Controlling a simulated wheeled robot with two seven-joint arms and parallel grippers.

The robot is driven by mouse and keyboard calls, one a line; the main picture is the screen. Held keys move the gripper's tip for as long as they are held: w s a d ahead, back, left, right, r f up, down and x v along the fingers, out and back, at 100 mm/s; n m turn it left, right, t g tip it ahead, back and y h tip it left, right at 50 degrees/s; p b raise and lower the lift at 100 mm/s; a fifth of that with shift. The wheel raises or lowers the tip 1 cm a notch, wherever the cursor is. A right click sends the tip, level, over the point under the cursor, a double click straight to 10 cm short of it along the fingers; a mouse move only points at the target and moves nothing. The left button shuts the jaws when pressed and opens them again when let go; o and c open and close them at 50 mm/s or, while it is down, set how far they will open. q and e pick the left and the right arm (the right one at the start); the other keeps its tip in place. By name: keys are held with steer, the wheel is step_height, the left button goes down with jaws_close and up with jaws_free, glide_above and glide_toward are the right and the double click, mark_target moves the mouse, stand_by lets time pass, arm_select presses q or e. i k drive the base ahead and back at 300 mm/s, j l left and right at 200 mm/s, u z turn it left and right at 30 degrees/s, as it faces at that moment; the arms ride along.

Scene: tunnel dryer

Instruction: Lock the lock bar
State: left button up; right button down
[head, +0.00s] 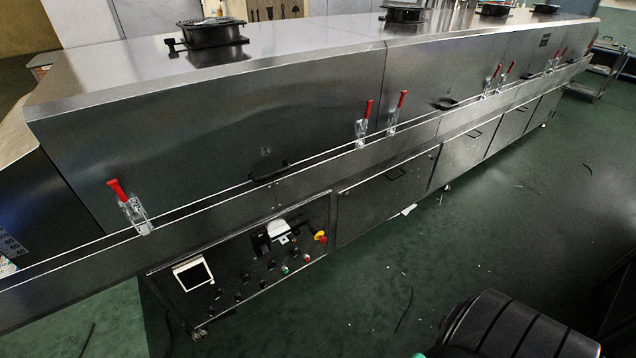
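The dryer (200,125) is a long steel machine running from the lower left to the upper right. Red-handled toggle clamps, which look like the lock bars, sit along its front. The nearest lock bar (117,190) is at the left, its red handle standing up and leaning left. A pair of clamps, one left (367,108) and one right (402,98), stands at mid-length with handles upright. Several more (494,74) stand further along. Whether any clamp is latched is too small to tell. Neither of my grippers is in view.
A control panel (245,262) with a small screen, buttons and a red-yellow emergency stop (320,237) is on the lower front. A long rail (300,172) runs along the front. Green floor (480,240) is open at the right. A cart (603,65) stands at the far right.

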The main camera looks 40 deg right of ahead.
mark_target(313, 229)
steer(key=z, duration=0.95)
